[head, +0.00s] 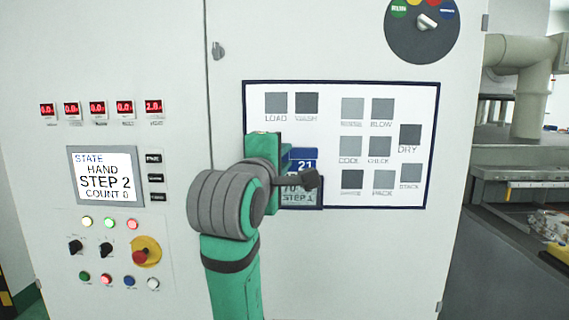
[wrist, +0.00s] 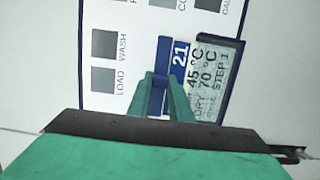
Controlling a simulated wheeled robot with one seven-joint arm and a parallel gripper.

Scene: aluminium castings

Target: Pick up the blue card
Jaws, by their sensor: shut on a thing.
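The blue card (head: 308,154) stands upright at the wall panel, with a white 21 on its blue top. Its lower part sits behind a clear, dark-framed pocket (wrist: 233,75), where the printed lines 45 °C, 70 °C and STEP 1 show. In the wrist view the card's blue strip (wrist: 181,56) lies between and beyond my fingertips. My gripper (wrist: 163,82) is shut on the blue top part. In the head view my gripper (head: 286,158) reaches the card from the left and hides part of it and of the pocket.
A blue-edged white board (head: 335,105) with several grey squares, such as LOAD and WASH, surrounds the pocket. A state screen (head: 105,175), buttons and a red emergency knob (head: 140,257) are on the left. A round selector dial (head: 422,30) is above right. Pipes and a bench stand far right.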

